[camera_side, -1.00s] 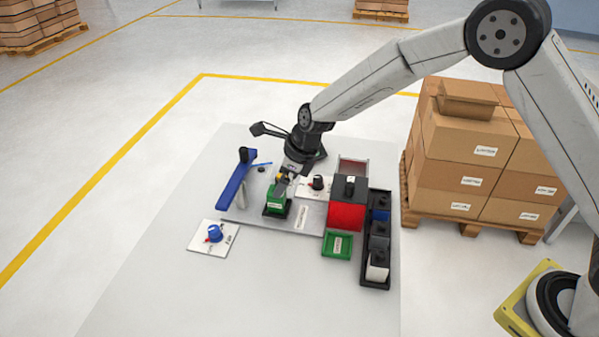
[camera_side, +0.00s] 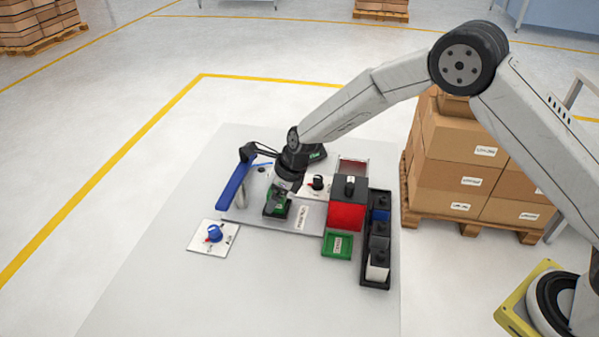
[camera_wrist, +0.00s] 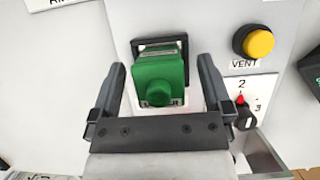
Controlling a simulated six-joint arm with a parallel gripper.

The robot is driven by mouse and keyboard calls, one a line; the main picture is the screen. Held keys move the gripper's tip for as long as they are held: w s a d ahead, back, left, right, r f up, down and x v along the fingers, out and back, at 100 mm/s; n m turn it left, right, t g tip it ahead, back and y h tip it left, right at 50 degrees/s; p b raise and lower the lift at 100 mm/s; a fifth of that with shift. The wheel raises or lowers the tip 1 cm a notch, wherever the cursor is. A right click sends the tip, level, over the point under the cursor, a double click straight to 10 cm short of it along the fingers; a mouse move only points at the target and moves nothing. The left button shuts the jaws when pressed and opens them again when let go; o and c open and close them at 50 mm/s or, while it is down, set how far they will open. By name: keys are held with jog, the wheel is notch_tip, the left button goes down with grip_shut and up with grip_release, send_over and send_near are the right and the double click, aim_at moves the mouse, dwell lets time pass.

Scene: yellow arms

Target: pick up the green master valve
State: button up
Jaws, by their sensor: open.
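The green master valve (camera_wrist: 160,76) is a green block with a round green knob, sitting in a black square socket (camera_wrist: 160,45) in the wrist view. My gripper (camera_wrist: 160,88) is open, with one black finger on each side of the green block and a gap visible at each side. In the side view the green valve (camera_side: 275,206) is partly hidden under my gripper (camera_side: 281,193), which points down at it from above.
A yellow VENT button (camera_wrist: 258,42) and a red-and-black selector dial (camera_wrist: 244,113) are right of the valve. A blue bar (camera_side: 236,185), green tray (camera_side: 338,246), red box (camera_side: 347,215) and black rack (camera_side: 377,275) stand around it. The front of the mat is clear.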

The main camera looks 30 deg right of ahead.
jog(key=shift+w+a+f, duration=0.2)
jog(key=shift+f, duration=0.4)
grip_shut()
jog(key=shift+r, duration=0.15)
